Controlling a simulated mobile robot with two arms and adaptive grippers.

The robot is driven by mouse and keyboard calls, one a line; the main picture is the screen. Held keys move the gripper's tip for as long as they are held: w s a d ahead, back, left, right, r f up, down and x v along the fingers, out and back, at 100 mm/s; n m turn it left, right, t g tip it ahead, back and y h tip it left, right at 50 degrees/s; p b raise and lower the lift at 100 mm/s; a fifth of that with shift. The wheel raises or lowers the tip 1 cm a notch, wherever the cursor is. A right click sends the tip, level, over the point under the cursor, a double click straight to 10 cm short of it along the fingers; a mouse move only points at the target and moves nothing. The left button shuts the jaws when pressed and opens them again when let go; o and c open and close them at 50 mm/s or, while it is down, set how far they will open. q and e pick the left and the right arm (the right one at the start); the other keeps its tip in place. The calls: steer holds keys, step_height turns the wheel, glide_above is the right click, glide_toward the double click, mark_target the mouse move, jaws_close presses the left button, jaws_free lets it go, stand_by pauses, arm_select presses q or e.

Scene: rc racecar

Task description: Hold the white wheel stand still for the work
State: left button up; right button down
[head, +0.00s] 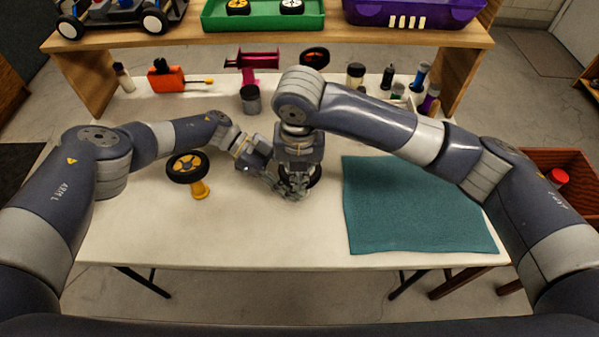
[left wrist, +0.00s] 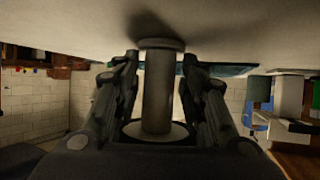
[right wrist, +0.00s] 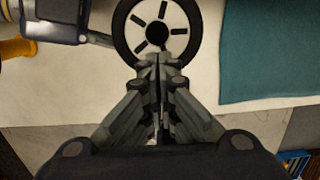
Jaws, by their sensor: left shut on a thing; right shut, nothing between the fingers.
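The white wheel stand (left wrist: 157,95) shows close up in the left wrist view as a pale post with a wide disc at each end. My left gripper (left wrist: 158,75) is shut on its post, with one finger on each side. In the head view the stand is hidden behind my grippers. A black wheel with a white slotted hub (right wrist: 157,33) shows in the right wrist view; only a sliver of its tyre (head: 316,174) shows in the head view. My right gripper (right wrist: 160,62) is shut and empty, with its tips over the wheel's near edge. I cannot tell whether they touch it.
A teal mat (head: 415,210) lies to the right. Bottles and tools line the back, under a wooden shelf (head: 270,37). The front of the table is clear.

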arm_select(q)
steer(key=shift+s+f, duration=0.1)
arm_select(e)
steer(key=s, duration=0.2)
steer(key=shift+s+r, duration=0.3)
steer(key=shift+r, duration=0.1)
step_height(320, 180, up, 12)
steer(key=s, duration=0.1)
steer(key=shift+s, duration=0.15)
arm_select(q)
steer(key=o, duration=1.1)
